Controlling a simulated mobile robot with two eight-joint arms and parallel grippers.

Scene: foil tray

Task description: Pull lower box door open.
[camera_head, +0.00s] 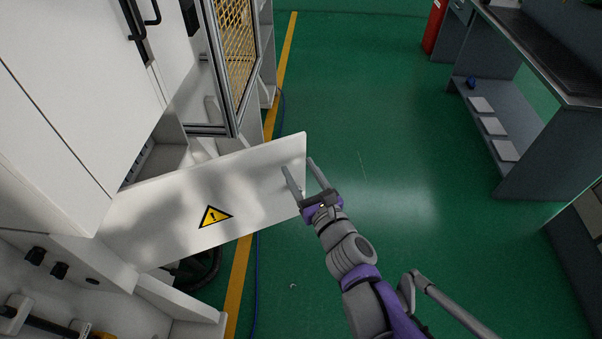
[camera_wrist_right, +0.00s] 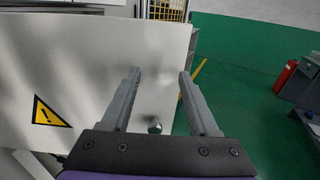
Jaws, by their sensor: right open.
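The lower box door (camera_head: 255,178) is a white panel with a yellow warning triangle (camera_head: 214,216). In the head view it stands swung out from the white cabinet, with an opening behind it. My right gripper (camera_head: 303,164) is open at the door's free right end, its fingers reaching over the panel's edge region. In the right wrist view the door (camera_wrist_right: 80,70) fills the left, and a small round metallic knob (camera_wrist_right: 155,126) shows between the open fingers (camera_wrist_right: 158,75), near the gripper's base. I cannot tell whether the fingers touch the door. My left gripper is not in view.
The white cabinet (camera_head: 70,90) with black handles stands at the left, with a yellow mesh guard (camera_head: 236,45) beyond it. Green floor (camera_head: 400,170) is free to the right. A grey workbench (camera_head: 545,110) and a red cylinder (camera_head: 434,27) stand further right.

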